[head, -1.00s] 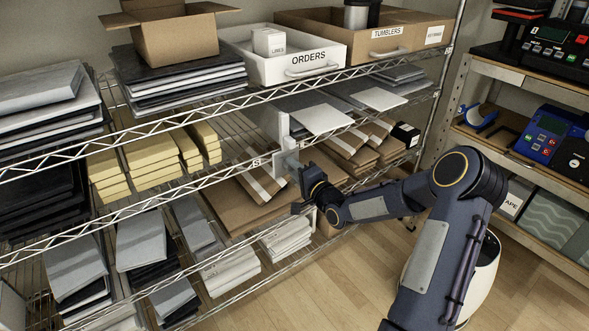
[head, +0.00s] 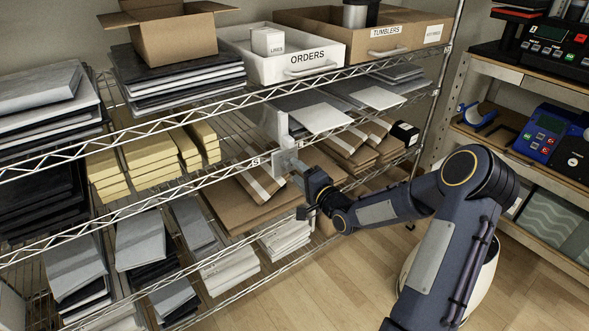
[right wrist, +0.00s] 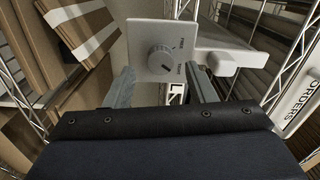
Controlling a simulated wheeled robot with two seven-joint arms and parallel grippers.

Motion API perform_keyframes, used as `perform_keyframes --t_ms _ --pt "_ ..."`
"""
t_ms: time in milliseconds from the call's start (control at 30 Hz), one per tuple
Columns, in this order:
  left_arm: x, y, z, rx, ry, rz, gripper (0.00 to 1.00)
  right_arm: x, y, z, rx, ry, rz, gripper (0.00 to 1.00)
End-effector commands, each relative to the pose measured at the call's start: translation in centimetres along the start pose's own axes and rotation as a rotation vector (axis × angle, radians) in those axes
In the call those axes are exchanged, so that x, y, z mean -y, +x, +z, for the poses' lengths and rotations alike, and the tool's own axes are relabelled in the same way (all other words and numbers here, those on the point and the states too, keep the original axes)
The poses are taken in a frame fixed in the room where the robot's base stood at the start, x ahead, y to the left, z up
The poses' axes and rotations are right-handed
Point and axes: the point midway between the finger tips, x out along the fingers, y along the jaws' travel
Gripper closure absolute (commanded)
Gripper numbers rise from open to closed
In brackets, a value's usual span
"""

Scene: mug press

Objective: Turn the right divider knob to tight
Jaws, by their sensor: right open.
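The divider knob (right wrist: 161,57) is a round grey dial on a light plate (right wrist: 141,35), seen in the right wrist view. In the head view the divider plate (head: 286,161) is at the shelf's front edge, below a white upright (head: 283,128); the knob cannot be made out there. My right gripper (right wrist: 160,70) is open, one finger on each side of the knob in the picture, apart from it. In the head view, my right gripper (head: 302,194) is right of the plate. My left gripper is out of view.
Wire shelving holds grey, black and yellow stacks, with brown flat cartons (head: 240,205) around the divider. A white ORDERS bin (head: 320,70) and a TUMBLERS box (head: 400,42) stand above. A second shelf with a blue device (head: 546,135) is at right. Wooden floor (head: 330,275) is open below.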

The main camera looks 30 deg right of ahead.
Motion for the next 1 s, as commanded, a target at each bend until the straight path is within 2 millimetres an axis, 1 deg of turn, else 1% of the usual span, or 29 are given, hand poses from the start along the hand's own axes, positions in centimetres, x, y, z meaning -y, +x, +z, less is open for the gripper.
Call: perform_keyframes --t_ms 33,133,233,333,467,900,1000 --pt "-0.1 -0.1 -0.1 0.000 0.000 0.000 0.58 0.0 -1.0 -0.1 -0.002 -0.001 0.004 0.50" --pt "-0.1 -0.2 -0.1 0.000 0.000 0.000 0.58 0.0 -2.8 -0.1 -0.002 -0.001 0.004 0.50" --pt "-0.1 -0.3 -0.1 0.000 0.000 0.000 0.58 -0.1 -4.1 -0.1 -0.002 -0.001 0.004 0.50" --pt "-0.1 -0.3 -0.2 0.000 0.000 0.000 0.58 0.0 -4.9 -0.1 -0.002 -0.001 0.002 0.50" --pt "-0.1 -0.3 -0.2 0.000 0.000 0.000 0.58 0.0 -5.2 0.0 -0.001 0.001 0.001 0.50" --pt "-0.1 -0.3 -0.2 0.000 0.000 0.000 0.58 0.0 -5.2 0.0 0.000 0.000 0.001 0.50" --pt "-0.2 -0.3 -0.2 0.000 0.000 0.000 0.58 0.3 -5.1 0.3 0.007 -0.033 0.025 0.50"
